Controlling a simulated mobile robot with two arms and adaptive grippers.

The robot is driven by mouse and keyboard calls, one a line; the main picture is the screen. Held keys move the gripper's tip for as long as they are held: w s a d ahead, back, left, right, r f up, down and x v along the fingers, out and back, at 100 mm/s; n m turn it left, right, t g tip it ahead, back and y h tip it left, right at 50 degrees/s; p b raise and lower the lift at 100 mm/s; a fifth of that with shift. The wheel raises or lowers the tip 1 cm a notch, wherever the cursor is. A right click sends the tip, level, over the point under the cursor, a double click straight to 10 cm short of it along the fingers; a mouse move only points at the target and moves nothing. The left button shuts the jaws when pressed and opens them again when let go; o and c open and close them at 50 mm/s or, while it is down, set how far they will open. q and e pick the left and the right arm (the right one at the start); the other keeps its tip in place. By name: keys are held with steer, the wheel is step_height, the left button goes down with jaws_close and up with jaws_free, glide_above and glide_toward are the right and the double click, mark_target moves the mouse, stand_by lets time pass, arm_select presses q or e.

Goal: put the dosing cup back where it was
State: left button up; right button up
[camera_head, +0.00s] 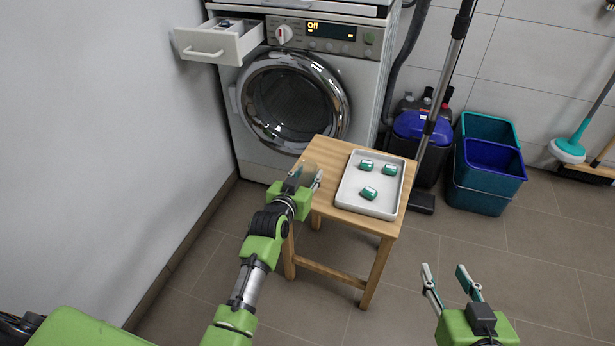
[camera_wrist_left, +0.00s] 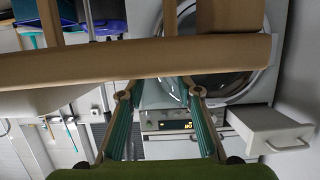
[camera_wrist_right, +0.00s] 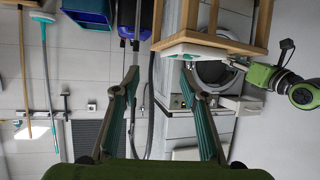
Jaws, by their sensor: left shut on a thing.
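The dosing cup (camera_head: 308,171) appears as a small, see-through, brownish shape at the left edge of the wooden stool. My left gripper (camera_head: 306,178) is shut on it, with its fingertips apart around it. In the left wrist view the fingertips (camera_wrist_left: 158,90) are close to the stool's edge, and the clear cup is hard to make out between them. I cannot tell whether the cup touches the stool. My right gripper (camera_head: 446,271) is open and empty above the floor at the lower right.
The wooden stool (camera_head: 325,153) bears a white tray (camera_head: 365,207) with three green capsules. Behind it stands the washing machine (camera_head: 255,160), door shut, its detergent drawer (camera_head: 222,44) pulled out at upper left. Blue buckets (camera_head: 487,165) and a vacuum cleaner stand right. Floor at right front is clear.

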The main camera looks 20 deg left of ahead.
mark_target(304, 179)
arm_select(q)
steer(key=o, duration=1.1)
steer(key=shift+f, duration=0.1)
steer(key=shift+o, duration=0.2)
arm_select(e)
steer(key=shift+r, duration=0.1)
